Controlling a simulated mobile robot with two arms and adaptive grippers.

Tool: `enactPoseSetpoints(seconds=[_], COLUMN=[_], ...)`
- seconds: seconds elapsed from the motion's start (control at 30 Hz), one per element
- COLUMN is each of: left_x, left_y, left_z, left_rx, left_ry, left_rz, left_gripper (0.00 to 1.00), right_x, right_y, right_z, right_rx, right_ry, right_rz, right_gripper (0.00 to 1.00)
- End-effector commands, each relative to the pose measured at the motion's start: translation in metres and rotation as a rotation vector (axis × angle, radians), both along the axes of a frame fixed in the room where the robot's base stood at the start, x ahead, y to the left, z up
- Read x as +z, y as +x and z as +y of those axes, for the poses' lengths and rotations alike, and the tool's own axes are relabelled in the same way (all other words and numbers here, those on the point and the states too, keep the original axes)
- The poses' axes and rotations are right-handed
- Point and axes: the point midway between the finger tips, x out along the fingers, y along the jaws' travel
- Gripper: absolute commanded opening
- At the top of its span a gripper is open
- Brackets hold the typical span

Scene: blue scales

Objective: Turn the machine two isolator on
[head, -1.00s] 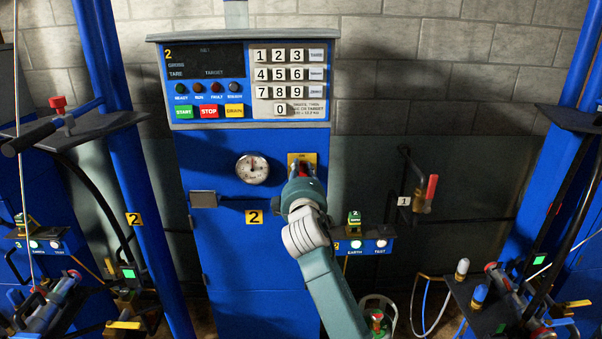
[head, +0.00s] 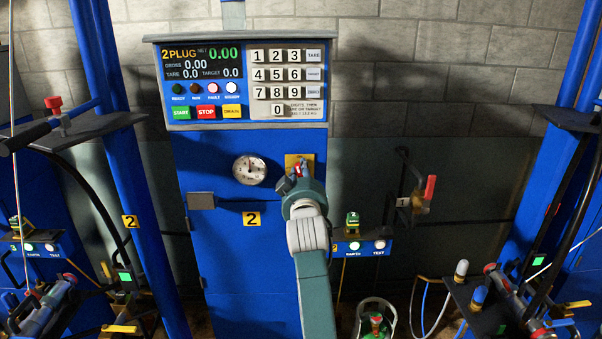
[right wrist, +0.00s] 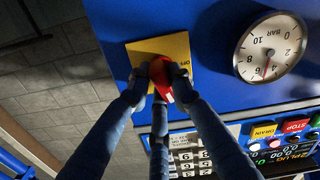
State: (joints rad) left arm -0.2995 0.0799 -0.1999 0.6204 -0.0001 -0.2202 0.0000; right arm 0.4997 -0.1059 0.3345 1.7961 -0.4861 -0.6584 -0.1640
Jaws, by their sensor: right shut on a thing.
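The machine two cabinet (head: 240,270) is blue and carries a yellow "2" label. Its isolator is a red knob (right wrist: 161,74) on a yellow plate (right wrist: 145,52), right of the gauge in the head view. In the right wrist view the plate's "OFF" mark shows; the knob sits tilted between the fingertips. My right gripper (head: 300,181) is shut on the knob, which it mostly hides in the head view. The display (head: 202,62) is lit, reading "2 PLUG" and zeros; lamps below it glow. My left gripper is not in view.
A round gauge (head: 250,169) is beside the isolator. The keypad (head: 287,78) is above it. A red-handled valve (head: 429,188) labelled 1 is on the wall at right. Dark shelves (head: 575,121) stick out at both sides. A small gas cylinder (head: 376,325) stands low at right.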

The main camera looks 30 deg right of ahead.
Motion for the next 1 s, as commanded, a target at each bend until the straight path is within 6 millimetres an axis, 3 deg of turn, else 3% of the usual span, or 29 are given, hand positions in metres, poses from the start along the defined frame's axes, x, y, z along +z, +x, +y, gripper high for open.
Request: enactPoseSetpoints(seconds=[0.4, 1.0], left_x=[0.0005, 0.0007], left_y=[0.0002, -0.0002], left_z=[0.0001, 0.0], left_rx=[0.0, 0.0], left_ry=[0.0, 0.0], left_rz=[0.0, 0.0], left_gripper=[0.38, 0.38], right_x=[-0.0029, -0.0031], right_y=[-0.0005, -0.0007], right_z=[-0.0006, -0.0011], right_rx=[0.0, 0.0], right_ry=[0.22, 0.274], right_rz=[-0.13, -0.165], right_gripper=[0.0, 0.0])
